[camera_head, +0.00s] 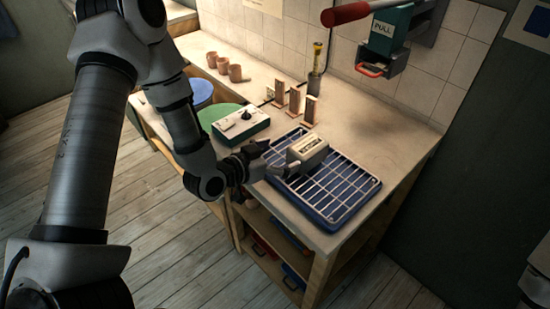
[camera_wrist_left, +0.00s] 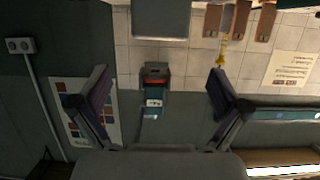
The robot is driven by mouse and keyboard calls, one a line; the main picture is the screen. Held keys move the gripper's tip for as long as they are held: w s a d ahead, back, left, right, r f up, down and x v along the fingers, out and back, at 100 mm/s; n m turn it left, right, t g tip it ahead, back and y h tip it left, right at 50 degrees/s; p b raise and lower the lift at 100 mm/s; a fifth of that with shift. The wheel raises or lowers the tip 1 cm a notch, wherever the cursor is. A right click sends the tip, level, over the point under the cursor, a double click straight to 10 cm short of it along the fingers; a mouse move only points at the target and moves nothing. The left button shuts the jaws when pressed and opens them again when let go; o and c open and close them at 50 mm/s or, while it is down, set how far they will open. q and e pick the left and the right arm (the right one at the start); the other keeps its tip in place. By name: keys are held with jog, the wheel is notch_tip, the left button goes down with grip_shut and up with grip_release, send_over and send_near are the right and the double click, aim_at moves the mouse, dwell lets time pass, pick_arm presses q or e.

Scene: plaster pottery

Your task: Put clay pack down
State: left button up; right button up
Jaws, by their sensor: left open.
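The clay pack (camera_head: 307,150) is a pale grey block with a printed label. In the head view it sits at the back-left part of the wire rack on a blue tray (camera_head: 345,207). My left gripper (camera_head: 267,160) is just left of the pack, with its fingers spread and nothing between them. In the left wrist view the open left gripper (camera_wrist_left: 158,103) shows both fingers wide apart. A plain grey block at the top edge there looks like the pack (camera_wrist_left: 160,18), beyond the fingertips. My right gripper is not in view.
A green-and-white box (camera_head: 241,124) stands left of the tray. Upright wooden pieces (camera_head: 294,101) and a bottle (camera_head: 316,72) stand behind. Terracotta cups (camera_head: 223,65) are at the far left. The bench right of the rack is clear.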

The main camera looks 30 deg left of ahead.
pick_arm(q)
jog(key=s+f+g, duration=0.1)
jog(key=s+f, duration=0.1)
jog(key=f, duration=0.1)
jog(key=s+f+g, duration=0.1)
jog(key=s+f, duration=0.1)
jog(key=f, duration=0.1)
jog(key=s+f+n+g+y, duration=0.1)
jog(key=s+f+g, duration=0.1)
jog(key=shift+s+d+f, duration=0.15)
jog(key=shift+s+f, duration=0.1)
jog(key=shift+f, duration=0.15)
jog(key=s+f+n+g+y, duration=0.1)
jog(key=s+f+g+y, duration=0.1)
jog(key=s+f+g, duration=0.3)
jog(key=s+f+n+g+y, duration=0.2)
jog(key=s+f+g, duration=0.2)
jog(key=s+f, duration=0.6)
jog(key=s, duration=0.6)
jog(key=shift+s+a+f+g, duration=0.2)
jog(key=shift+a+f+g, duration=0.05)
jog(key=shift+f+g, duration=0.15)
